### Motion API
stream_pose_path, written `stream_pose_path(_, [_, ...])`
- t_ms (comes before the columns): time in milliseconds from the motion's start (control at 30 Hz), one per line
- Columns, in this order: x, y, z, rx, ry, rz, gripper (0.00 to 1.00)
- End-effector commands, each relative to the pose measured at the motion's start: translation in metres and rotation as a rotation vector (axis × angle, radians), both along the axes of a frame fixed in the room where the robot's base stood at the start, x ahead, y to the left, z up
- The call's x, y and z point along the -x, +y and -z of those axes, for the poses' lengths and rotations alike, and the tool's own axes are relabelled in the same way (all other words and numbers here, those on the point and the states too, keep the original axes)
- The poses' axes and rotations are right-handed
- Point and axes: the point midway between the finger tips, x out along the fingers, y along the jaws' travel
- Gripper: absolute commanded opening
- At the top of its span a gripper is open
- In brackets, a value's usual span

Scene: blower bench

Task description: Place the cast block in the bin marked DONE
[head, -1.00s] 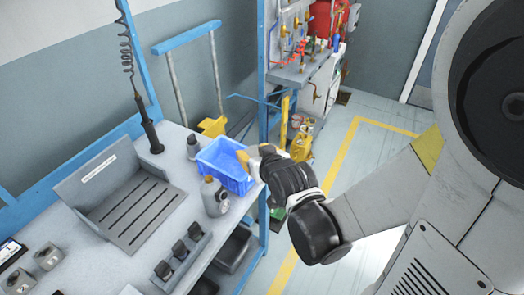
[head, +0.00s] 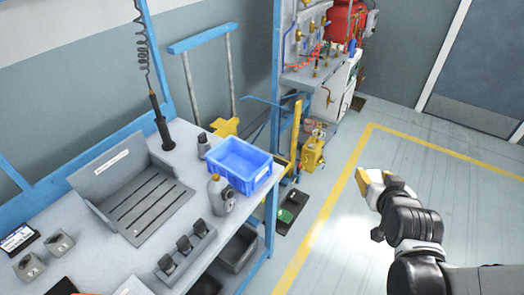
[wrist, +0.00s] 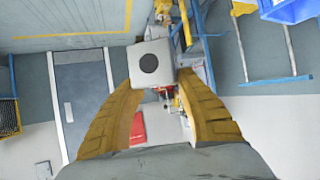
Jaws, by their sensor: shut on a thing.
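The cast block (wrist: 150,62) is a light grey cube with a dark round hole, held between the yellow fingers of my gripper (wrist: 158,82) in the wrist view. In the head view my gripper (head: 369,184) is over the open floor, right of the bench and well apart from the bin. I cannot make out the block in that view. A blue open bin (head: 240,165) stands on the bench's right end, with a white label too small to read. A blue bin also shows at the top right of the wrist view (wrist: 290,8).
A grey bottle (head: 220,195) stands before the bin and a small dark-capped bottle (head: 203,146) behind it. A grey slotted fixture (head: 145,205), a rack of dark pieces (head: 186,248) and small grey blocks (head: 60,243) are on the bench. A blue post rises behind the bin.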

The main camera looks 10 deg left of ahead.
Motion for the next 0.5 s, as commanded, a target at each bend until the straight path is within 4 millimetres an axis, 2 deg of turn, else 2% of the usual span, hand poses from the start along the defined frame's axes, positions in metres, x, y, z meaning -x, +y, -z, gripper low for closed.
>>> stream_pose_path(267, [-0.025,0.026,0.01,0.002,-0.005,-0.091,0.04])
stream_pose_path(367, [-0.038,0.043,0.015,0.002,-0.006,-0.15,0.04])
stream_pose_path(500, [-0.062,0.077,0.023,0.006,-0.012,-0.269,0.04])
